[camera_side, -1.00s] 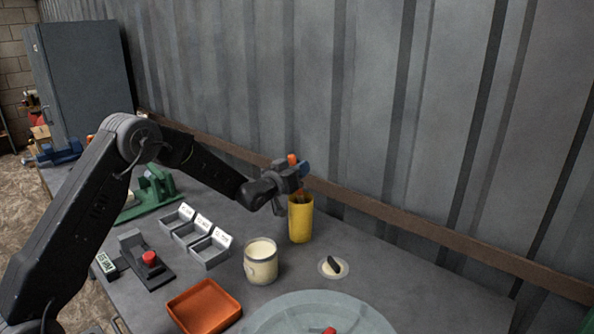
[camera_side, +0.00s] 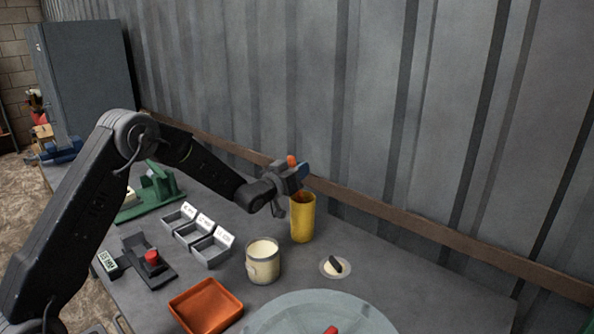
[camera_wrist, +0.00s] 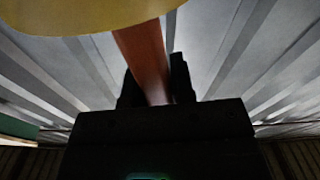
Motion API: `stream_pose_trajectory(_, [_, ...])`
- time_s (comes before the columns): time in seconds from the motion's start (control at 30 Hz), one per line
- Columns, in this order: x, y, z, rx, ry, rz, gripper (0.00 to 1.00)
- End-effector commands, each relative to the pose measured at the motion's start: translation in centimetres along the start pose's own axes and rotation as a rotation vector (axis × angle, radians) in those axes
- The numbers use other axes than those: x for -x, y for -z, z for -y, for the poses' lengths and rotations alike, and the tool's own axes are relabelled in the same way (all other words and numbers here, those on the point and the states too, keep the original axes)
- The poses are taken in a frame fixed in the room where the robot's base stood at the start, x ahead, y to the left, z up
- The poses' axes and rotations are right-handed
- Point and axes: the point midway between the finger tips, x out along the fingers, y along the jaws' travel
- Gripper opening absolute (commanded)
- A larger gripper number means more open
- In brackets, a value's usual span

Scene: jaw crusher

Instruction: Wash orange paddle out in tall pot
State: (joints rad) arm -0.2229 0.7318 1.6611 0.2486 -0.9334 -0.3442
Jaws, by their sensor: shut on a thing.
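The tall yellow pot (camera_side: 302,222) stands upright on the bench near the wall. My gripper (camera_side: 290,182) is just above its rim, slightly to the left. It is shut on the orange paddle, whose orange top (camera_side: 291,160) sticks up above the jaws. In the wrist view the orange shaft (camera_wrist: 143,55) runs between my fingers (camera_wrist: 155,85), and a curved yellow surface (camera_wrist: 80,15), likely the pot, fills the top left.
A cream pot (camera_side: 262,266) stands left of the yellow pot, with a small round dish (camera_side: 335,268) to its right. Grey bins (camera_side: 209,248), an orange tray (camera_side: 206,306) and a large pale round lid or basin (camera_side: 315,312) are nearby. The corrugated wall is close behind.

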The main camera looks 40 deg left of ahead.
Motion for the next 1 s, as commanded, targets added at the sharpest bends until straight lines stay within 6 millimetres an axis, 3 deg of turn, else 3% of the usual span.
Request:
stream_pose_trajectory(0.37, [0.0, 0.3, 0.1, 0.000, 0.000, -0.002, 0.00])
stream_pose_trajectory(1.0, [0.0, 5.2, 0.1, -0.001, 0.000, -0.002, 0.00])
